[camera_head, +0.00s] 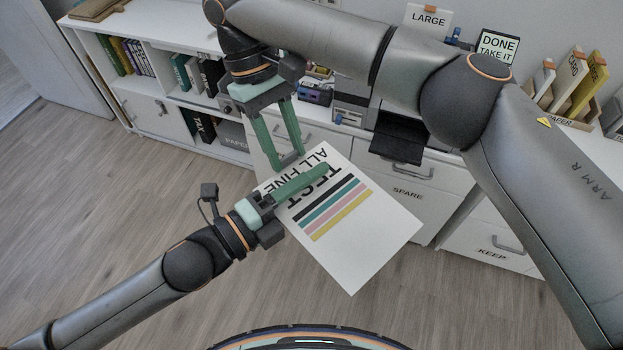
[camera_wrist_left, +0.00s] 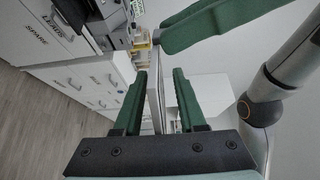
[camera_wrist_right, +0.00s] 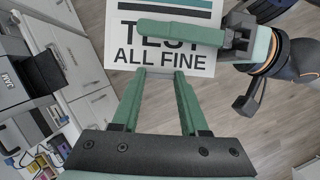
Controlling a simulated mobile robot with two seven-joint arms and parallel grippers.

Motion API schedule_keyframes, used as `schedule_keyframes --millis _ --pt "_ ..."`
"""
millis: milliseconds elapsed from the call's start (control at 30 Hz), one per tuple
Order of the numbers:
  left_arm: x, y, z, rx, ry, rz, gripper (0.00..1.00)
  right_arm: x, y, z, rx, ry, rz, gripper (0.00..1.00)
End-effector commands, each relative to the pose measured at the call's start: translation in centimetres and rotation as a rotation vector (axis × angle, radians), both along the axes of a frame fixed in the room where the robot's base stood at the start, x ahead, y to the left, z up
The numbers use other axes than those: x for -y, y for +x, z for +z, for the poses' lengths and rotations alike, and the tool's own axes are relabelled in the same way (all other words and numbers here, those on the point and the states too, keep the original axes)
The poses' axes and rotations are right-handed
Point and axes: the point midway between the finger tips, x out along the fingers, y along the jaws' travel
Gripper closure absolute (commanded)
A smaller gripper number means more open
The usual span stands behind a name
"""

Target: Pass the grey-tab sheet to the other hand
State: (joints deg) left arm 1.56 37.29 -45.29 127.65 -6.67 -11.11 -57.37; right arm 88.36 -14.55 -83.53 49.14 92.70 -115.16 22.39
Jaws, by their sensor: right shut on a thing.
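That edge shows at the fingertips in the right wrist view (camera_wrist_right: 160,72). My left gripper (camera_head: 322,170) is open around the sheet, one finger across the printed face over the text, the other hidden behind it. In the left wrist view the sheet (camera_wrist_left: 154,95) stands edge-on between the parted left fingers.
A white shelf desk with drawers labelled SPARE (camera_head: 407,190) and KEEP (camera_head: 492,252) stands behind. A dark tray (camera_head: 398,138) juts from a device there. A DONE sign (camera_head: 497,46) and a LARGE sign (camera_head: 428,18) are on top. Wooden floor below is clear.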

Motion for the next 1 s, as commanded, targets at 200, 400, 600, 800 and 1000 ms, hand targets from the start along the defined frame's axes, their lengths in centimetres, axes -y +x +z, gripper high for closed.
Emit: schedule_keyframes --millis 200,400,600,800,1000 --pt "-0.02 -0.01 -0.01 0.000 0.000 0.000 0.73 -0.01 0.00 0.01 0.000 0.000 0.000 1.00" --pt "-0.04 -0.02 -0.01 0.000 0.000 0.000 0.96 -0.01 0.00 0.01 0.000 0.000 0.000 1.00" --pt "-0.04 -0.02 -0.03 0.000 0.000 0.000 1.00 0.00 0.00 0.01 0.000 0.000 0.000 1.00" --pt "-0.04 -0.02 -0.05 -0.001 0.001 0.000 1.00 0.00 0.00 0.02 0.000 0.000 0.000 1.00" --pt "-0.04 -0.02 -0.04 -0.001 0.001 0.000 1.00 0.00 0.00 0.02 0.000 0.000 0.000 0.43"
